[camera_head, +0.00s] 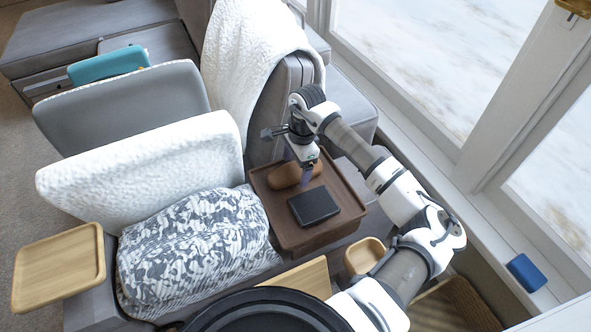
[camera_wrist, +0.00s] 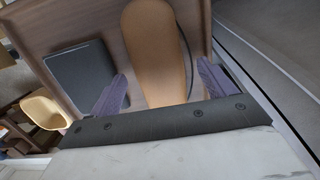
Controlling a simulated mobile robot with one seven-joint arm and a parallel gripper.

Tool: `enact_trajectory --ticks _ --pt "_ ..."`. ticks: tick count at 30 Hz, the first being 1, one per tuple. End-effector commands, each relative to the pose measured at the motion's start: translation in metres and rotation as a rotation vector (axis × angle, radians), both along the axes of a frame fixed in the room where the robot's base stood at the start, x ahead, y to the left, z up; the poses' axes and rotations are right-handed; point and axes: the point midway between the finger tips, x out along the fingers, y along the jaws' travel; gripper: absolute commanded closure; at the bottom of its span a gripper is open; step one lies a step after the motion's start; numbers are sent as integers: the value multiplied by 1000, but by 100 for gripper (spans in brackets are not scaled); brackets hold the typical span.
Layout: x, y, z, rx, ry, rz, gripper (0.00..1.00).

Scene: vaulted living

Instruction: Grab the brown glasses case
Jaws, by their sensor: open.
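The brown glasses case (camera_head: 284,176) lies on a brown wooden tray table (camera_head: 343,190) in the head view. In the wrist view the case (camera_wrist: 152,50) is a long, rounded tan shape running between the two purple fingers. My gripper (camera_head: 305,176) points down at the case in the head view. In the wrist view my gripper (camera_wrist: 160,92) is open, with one finger on each side of the case. Gaps show between the fingers and the case. The near end of the case is hidden by the gripper body.
A black flat book-like object (camera_head: 314,206) lies beside the case on the same table; it also shows in the wrist view (camera_wrist: 85,75). A patterned cushion (camera_head: 195,245) and white cushion (camera_head: 150,178) are to the left. A light wooden bowl (camera_head: 366,256) stands in front.

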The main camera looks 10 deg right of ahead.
Motion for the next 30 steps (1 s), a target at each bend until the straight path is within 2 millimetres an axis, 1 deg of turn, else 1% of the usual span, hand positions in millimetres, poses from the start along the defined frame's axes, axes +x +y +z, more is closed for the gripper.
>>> enact_trajectory --ticks 1,4,11,14,21,23,30 --pt "0 1 -6 3 2 -1 18" --pt "-1 2 -14 2 0 0 18" --pt "0 1 -17 0 0 0 18" --pt "0 1 -17 0 0 0 28" --pt "0 1 -17 0 0 0 60" --pt "-1 2 -17 0 0 0 67" --pt "0 1 -16 0 0 0 67"
